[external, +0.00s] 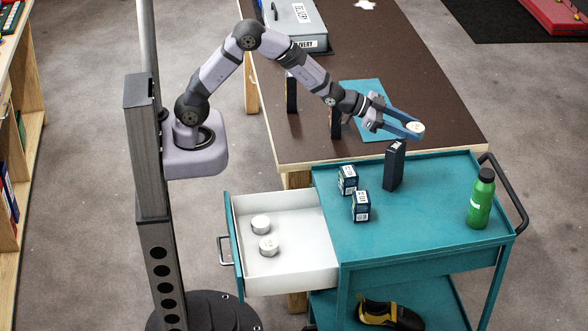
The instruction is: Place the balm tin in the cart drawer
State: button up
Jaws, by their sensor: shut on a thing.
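My gripper (411,130) is shut on a small round white balm tin (416,127). It holds the tin in the air, near the table's front edge and the back of the teal cart (440,233). The white cart drawer (297,249) is pulled out at the cart's left side, with a teal front and a handle. Two similar round white tins, one (261,224) behind the other (269,246), lie in its left half. The right half of the drawer floor is bare. The held tin is well to the right of the drawer and above it.
On the cart top stand a tall dark box (394,166), two small dark boxes (347,180) (361,206) near the drawer, and a green bottle (481,198) at the right. A grey metal case (290,22) sits on the brown table (410,70). A shoe (390,315) lies on the lower shelf.

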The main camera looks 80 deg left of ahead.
jog(key=s+d+f+m+g+h, duration=0.3)
jog(key=s+d, duration=0.2)
jog(key=d, duration=0.3)
jog(key=s+d+f+m+g+h, duration=0.2)
jog(key=s+d+m+h, duration=0.15)
jog(key=s+d, duration=0.3)
jog(key=s+d+f+m+g+h, duration=0.2)
jog(key=s+d+f+m+g, duration=0.15)
jog(key=d, duration=0.45)
jog(key=m+g+y+b, duration=0.1)
jog(key=m+g+b, duration=0.4)
jog(key=m+g, duration=0.7)
send_over(263, 273)
notch_tip(263, 273, down, 9)
jog(key=shift+f, duration=5.15)
jog(key=shift+f, duration=0.15)
jog(key=o, duration=0.8)
